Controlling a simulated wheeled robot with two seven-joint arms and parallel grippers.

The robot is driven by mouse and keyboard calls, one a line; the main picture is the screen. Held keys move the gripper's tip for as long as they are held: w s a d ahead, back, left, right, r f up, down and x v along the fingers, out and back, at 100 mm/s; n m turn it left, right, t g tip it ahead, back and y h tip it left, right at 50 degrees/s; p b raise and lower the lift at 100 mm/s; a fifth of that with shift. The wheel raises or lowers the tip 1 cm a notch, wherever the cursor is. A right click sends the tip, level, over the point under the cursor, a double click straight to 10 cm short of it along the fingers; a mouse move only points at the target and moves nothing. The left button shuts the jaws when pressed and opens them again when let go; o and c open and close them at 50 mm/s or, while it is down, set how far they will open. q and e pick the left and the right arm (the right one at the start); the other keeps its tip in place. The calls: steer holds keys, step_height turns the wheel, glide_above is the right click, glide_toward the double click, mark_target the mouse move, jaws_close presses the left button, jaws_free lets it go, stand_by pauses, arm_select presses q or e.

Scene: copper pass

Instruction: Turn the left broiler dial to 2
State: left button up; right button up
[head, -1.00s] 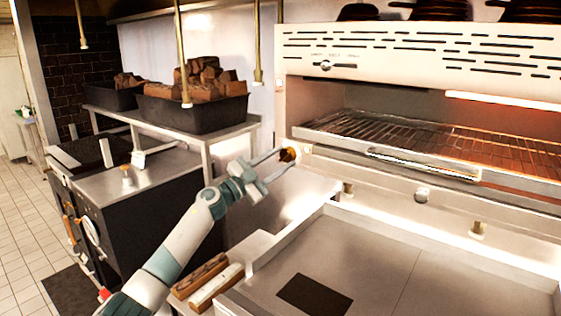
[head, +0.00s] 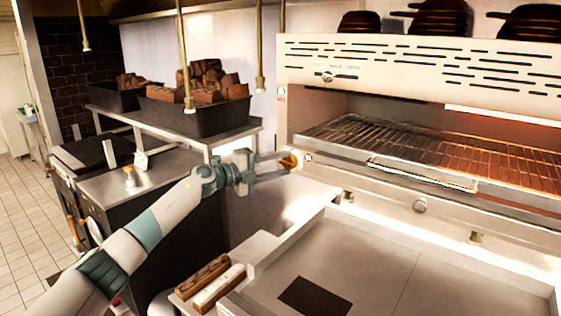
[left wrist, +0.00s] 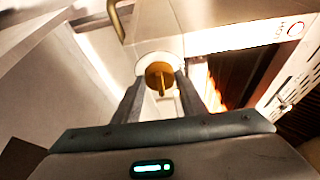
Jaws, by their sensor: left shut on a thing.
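The left broiler dial (head: 288,162) is a brass-coloured knob at the left front corner of the broiler (head: 420,72). In the left wrist view the dial (left wrist: 158,74) shows a round brass face with a raised bar, in front of a pale round plate. My left gripper (head: 284,162) is shut on the dial, one finger on each side of it. The fingers also show in the left wrist view (left wrist: 156,88). The number the dial points to cannot be read. My right gripper is not in view.
The broiler's wire rack (head: 400,150) lies right of the dial, with a glowing strip above it. A flat griddle (head: 370,260) lies below. Black bins (head: 200,119) of brown chunks stand on a shelf at left. Two wrapped blocks (head: 210,283) lie at the griddle's left.

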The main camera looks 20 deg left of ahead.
arm_select(q)
steer(key=shift+r+m, duration=0.1)
steer(key=shift+m, duration=0.4)
steer(key=shift+p, duration=0.3)
steer(key=o, duration=1.1)
steer(key=shift+c, duration=0.2)
steer(key=shift+s+a+b, duration=0.3)
steer(key=shift+s+a, duration=0.1)
steer(key=b+v, duration=0.6)
steer(key=v, duration=1)
steer(key=shift+r, duration=0.4)
